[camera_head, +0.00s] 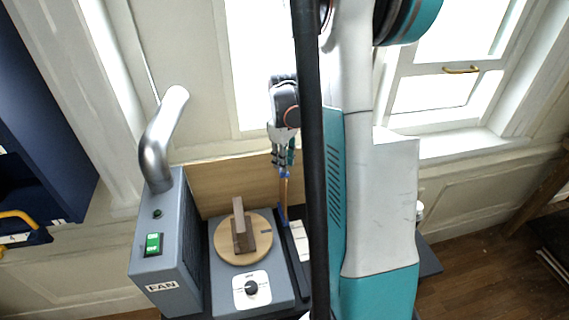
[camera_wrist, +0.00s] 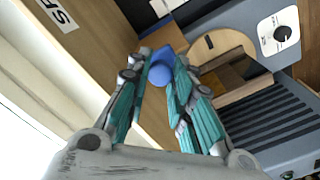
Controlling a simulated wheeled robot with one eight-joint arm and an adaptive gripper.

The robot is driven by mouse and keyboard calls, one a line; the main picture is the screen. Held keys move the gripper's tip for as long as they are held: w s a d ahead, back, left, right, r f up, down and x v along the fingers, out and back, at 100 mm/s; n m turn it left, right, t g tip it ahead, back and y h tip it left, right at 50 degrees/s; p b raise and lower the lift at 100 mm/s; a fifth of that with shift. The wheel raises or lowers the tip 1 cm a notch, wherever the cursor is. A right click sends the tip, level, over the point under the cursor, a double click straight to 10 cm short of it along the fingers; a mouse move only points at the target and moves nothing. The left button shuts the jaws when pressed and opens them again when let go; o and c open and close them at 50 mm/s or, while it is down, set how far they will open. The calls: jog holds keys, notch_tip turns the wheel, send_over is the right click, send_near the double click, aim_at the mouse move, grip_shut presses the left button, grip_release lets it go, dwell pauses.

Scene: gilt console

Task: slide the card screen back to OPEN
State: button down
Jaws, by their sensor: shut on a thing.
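My gripper (camera_head: 284,158) points down behind the console; it also shows in the wrist view (camera_wrist: 166,75). Its fingers are shut on a blue knob (camera_wrist: 161,70), which shows as a small blue spot in the head view (camera_head: 285,173). A tan, card-like panel (camera_head: 212,180) stands upright along the back of the console. In the wrist view this panel (camera_wrist: 115,40) runs beside the knob. I cannot tell whether the knob is fixed to it. No OPEN mark is readable.
A grey box marked FAN (camera_head: 160,240) with a silver pipe (camera_head: 160,140) stands left. A round wooden disc (camera_head: 262,250) bearing a brown block (camera_head: 242,228) lies in front of the panel, above a dial (camera_head: 251,287). My arm hides the right side of the console.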

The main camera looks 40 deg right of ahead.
jog(key=c, duration=1.4)
grip_release()
jog(key=shift+w+d+r, duration=0.1)
jog(key=shift+w, duration=0.05)
jog(key=shift+o, duration=0.2)
jog(key=shift+w, duration=0.1)
notch_tip(320, 180, up, 12)
